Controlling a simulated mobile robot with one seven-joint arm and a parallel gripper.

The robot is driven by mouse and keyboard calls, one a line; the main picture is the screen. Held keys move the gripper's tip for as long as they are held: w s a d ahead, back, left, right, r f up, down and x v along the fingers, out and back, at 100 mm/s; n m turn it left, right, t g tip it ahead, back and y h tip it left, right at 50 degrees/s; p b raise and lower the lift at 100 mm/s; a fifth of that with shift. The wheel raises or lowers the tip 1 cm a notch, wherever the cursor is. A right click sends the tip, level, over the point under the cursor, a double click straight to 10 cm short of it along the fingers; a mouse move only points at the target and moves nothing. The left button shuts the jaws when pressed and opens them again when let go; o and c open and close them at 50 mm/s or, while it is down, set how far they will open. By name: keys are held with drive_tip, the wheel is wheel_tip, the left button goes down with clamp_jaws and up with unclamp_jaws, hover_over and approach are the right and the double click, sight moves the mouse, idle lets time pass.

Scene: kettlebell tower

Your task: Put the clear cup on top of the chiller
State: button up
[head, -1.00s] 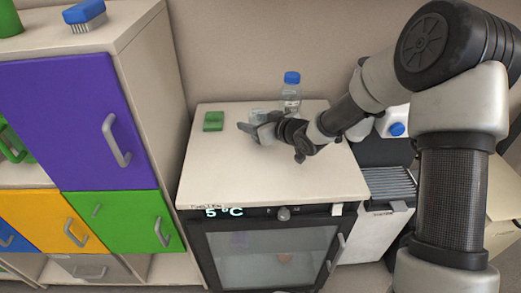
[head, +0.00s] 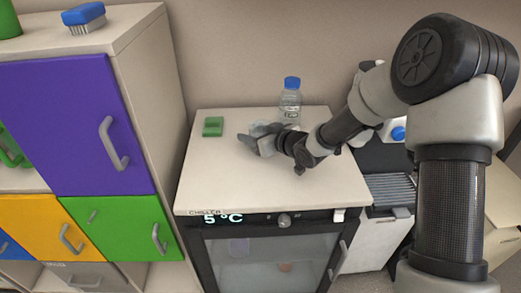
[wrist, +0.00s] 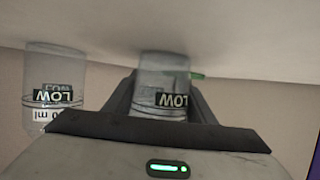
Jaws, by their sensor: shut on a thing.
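The clear cup (wrist: 162,82) is between the fingers of my gripper (wrist: 160,98) in the wrist view, with a LOW label on its side. That view appears upside down. My gripper (head: 257,142) is shut on the cup over the top of the chiller (head: 240,185) in the head view. The cup (head: 262,128) is partly hidden there behind the fingers. It is at or very near the chiller top; I cannot tell whether it touches.
A clear bottle with a blue cap (head: 291,98) stands behind my gripper on the chiller, and shows beside the cup in the wrist view (wrist: 55,90). A small green object (head: 213,127) lies at the back left. The front of the chiller top is clear. Cabinets (head: 75,120) stand left.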

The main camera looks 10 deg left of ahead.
drive_tip(key=o, duration=1.5)
drive_tip(key=c, duration=0.4)
drive_tip(key=shift+o, duration=0.2)
drive_tip(key=p+v, duration=0.3)
drive_tip(key=v, duration=0.5)
drive_tip(key=shift+s+d+r+p, duration=0.1)
drive_tip(key=shift+d+r+p, duration=0.1)
drive_tip(key=shift+p, duration=0.1)
drive_tip(key=shift+s+d, duration=0.15)
drive_tip(key=shift+s, duration=0.05)
